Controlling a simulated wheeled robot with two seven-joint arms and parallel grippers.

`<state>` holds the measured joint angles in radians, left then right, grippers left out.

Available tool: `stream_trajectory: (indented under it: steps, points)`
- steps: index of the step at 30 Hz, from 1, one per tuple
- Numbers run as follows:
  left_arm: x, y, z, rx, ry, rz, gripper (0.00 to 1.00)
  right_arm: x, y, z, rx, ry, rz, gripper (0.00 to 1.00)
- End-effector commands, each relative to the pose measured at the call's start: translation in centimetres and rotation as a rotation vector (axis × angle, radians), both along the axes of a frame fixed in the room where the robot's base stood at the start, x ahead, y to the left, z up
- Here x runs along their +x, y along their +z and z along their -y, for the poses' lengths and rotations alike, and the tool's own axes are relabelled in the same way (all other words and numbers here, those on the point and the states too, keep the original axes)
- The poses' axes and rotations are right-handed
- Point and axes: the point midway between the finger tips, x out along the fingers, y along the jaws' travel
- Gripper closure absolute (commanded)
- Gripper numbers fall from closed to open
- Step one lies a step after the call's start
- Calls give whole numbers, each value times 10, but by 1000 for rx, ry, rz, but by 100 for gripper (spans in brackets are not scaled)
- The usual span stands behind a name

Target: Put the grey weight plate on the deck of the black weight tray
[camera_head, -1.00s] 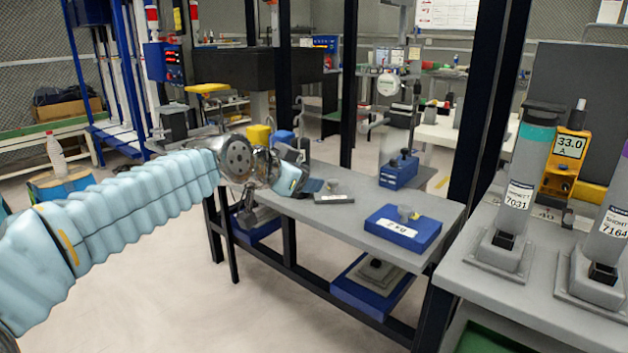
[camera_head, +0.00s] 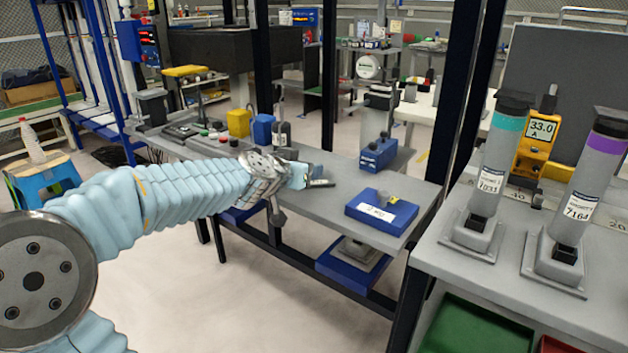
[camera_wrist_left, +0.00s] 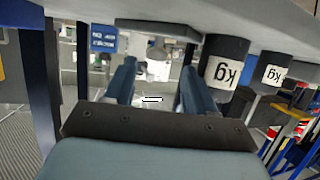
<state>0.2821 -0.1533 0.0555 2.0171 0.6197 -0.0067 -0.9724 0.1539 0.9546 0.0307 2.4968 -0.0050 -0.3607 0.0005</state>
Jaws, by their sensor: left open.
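The grey weight plate (camera_head: 321,183) lies on the grey table, mostly hidden behind my left gripper (camera_head: 302,176) in the head view. In the left wrist view, which is upside down, a dark grey slab with a pale knob, apparently the plate (camera_wrist_left: 150,27), shows beyond my left gripper (camera_wrist_left: 158,88). The gripper is open and empty. Its fingers stand either side of the knob in that view; I cannot tell whether they reach it. A flat black thing, possibly the black weight tray (camera_head: 181,131), lies farther left on the table. My right gripper is out of view.
A blue block labelled in kg (camera_head: 382,211), with a knob on top, is right of the plate. A blue device (camera_head: 378,154) stands behind. Yellow (camera_head: 238,122), blue (camera_head: 262,130) and black (camera_head: 281,134) containers stand behind the arm. A side bench (camera_head: 455,262) holds labelled cylinders.

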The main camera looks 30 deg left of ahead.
Motion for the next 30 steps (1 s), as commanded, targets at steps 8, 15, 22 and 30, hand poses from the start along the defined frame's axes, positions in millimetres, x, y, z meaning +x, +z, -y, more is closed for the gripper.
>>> stream_trajectory:
  steps: [8,15,22,30]
  points:
    - [35,-19,0,-1,-1,-2,45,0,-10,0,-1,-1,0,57]
    - [49,-22,-2,0,-1,0,45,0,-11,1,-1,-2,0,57]
    - [49,-22,-2,0,-1,0,60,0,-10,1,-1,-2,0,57]
    - [49,-21,-2,1,-1,0,100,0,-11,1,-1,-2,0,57]
